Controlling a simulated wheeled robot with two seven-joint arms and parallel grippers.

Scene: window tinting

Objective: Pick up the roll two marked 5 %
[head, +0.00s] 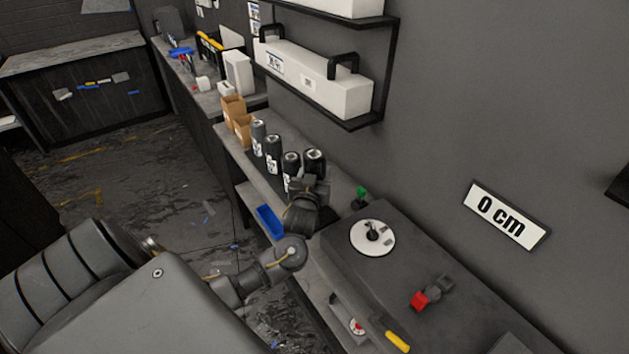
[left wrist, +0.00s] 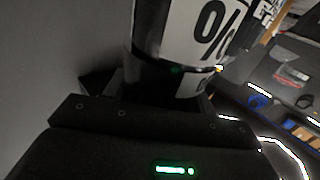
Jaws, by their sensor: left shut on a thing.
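Several dark film rolls with white labels stand in a row on the narrow shelf, among them the far one (head: 259,136), the one beside it (head: 273,152) and a nearer one (head: 291,163). My left gripper (head: 312,184) is at the near end of the row, shut on a dark roll (head: 315,160). In the left wrist view this roll (left wrist: 182,38) rises between the jaws, with a white label and a large "%" sign. Its number is cut off, so I cannot tell if it is the 5 % one. My right gripper is not in view.
Brown boxes (head: 241,125) stand beyond the rolls. A blue tray (head: 269,222) lies below the shelf. The near grey counter (head: 390,270) holds a white disc (head: 372,238) and a red-and-grey tool (head: 430,294). A rack with a white case (head: 310,80) hangs above.

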